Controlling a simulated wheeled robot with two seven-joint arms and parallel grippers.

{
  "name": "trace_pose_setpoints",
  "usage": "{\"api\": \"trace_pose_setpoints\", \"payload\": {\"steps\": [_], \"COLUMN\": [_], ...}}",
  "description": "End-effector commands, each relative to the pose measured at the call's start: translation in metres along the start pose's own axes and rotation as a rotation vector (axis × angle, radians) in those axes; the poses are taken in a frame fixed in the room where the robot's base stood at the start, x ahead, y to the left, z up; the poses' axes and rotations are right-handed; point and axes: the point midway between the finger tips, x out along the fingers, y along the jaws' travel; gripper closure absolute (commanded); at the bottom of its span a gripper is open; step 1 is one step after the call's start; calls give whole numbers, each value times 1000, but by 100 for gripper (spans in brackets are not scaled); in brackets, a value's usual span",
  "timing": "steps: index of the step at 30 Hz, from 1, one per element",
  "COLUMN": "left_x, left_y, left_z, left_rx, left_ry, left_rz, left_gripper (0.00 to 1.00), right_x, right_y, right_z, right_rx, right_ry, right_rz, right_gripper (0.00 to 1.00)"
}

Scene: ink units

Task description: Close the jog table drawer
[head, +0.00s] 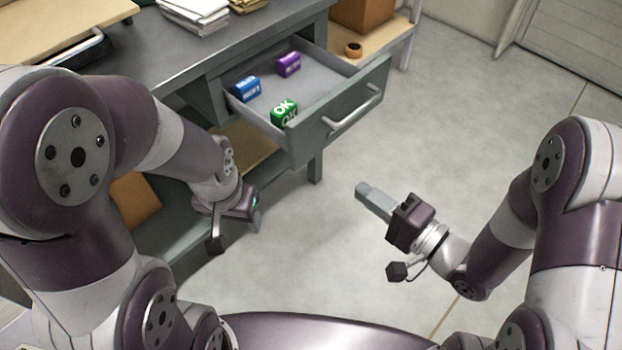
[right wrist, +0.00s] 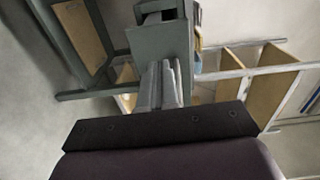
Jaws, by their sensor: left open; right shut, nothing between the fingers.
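The jog table (head: 180,75) is a grey-green bench. Its drawer (head: 336,122) is pulled well out, with a pale bar handle (head: 353,112) on the front. Inside lie a blue block (head: 246,89), a purple block (head: 289,64) and a green block marked OK (head: 284,112). My right gripper (head: 366,190) is shut and empty, in the air in front of and below the drawer front, apart from it. Its fingers also show in the right wrist view (right wrist: 163,85), pointing toward the grey-green furniture. My left gripper (head: 252,215) hangs beside the table, left of the drawer; its fingers are mostly hidden.
Papers (head: 194,12) lie on the tabletop. A lower shelf (head: 252,148) runs under the table. A side shelf with a brown box (head: 362,14) and a tape roll (head: 353,49) stands behind the drawer. The floor (head: 450,110) to the right is clear.

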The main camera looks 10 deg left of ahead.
Motion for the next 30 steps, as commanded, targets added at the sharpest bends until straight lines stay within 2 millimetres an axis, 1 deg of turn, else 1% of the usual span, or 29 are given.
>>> {"api": "trace_pose_setpoints", "payload": {"steps": [1,2,5,15,18,21,24,30], "left_x": [4,4,7,30,38,42,45,45], "left_y": [0,0,0,0,0,0,0,0], "left_z": [0,0,0,3,4,5,5,5], "left_rx": [0,0,0,0,0,0,0,0], "left_ry": [1,1,1,1,1,1,1,1], "left_rz": [0,0,0,0,0,0,0,0], "left_gripper": [39,39,39,39,39,39,39,39], "right_x": [2,5,19,93,111,125,134,139], "right_y": [2,0,-2,-2,-2,-3,-4,-6], "right_z": [2,3,4,4,4,4,3,3], "right_rx": [14,19,19,15,16,17,17,18], "right_ry": [-9,-12,-16,-12,-10,-9,-8,-6], "right_rz": [-14,-19,-21,-22,-21,-20,-20,-18], "right_gripper": [100,100,100,100,100,100,100,100]}}
